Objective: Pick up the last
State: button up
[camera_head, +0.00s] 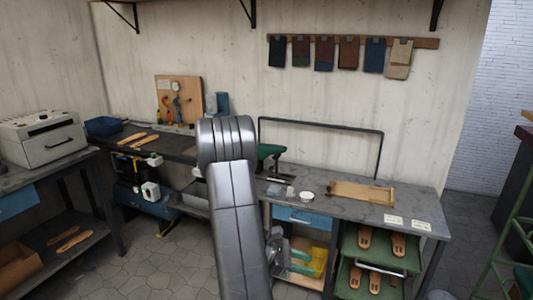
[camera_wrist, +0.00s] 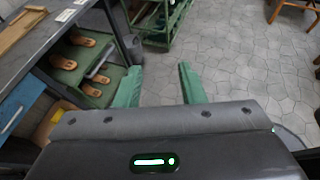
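Several tan wooden lasts (camera_head: 365,238) lie on the green shelves (camera_head: 345,255) under the right-hand workbench. Two are on the upper shelf and more on the lower one. In the wrist view these lasts (camera_wrist: 82,40) show at the left, beyond and left of my fingers. My gripper (camera_head: 308,262) has green fingers and is in front of the bench, left of the shelves. In the wrist view my gripper (camera_wrist: 160,67) is open, with empty space and floor between the fingers. Nothing is held.
The right workbench (camera_head: 430,212) carries a wooden tray (camera_head: 362,193), a white bowl (camera_head: 307,196) and labels. A yellow bin (camera_head: 318,262) is near my gripper. A green rack (camera_wrist: 155,38) and a dark bin (camera_wrist: 133,47) stand beyond.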

aim_at(265, 150)
jog(key=i+j+z, duration=0.1)
jog(key=i+j, duration=0.4)
jog(key=i+j+z, duration=0.15)
jog(key=i+j, duration=0.35)
jog(key=i+j+z, duration=0.1)
jog(key=i+j, duration=0.35)
jog(key=j, duration=0.2)
jog(key=i+j+z, duration=0.15)
jog(key=i+j, duration=0.6)
jog(key=i+j+z, duration=0.15)
jog(key=i+j, duration=0.55)
jog(key=j, duration=0.1)
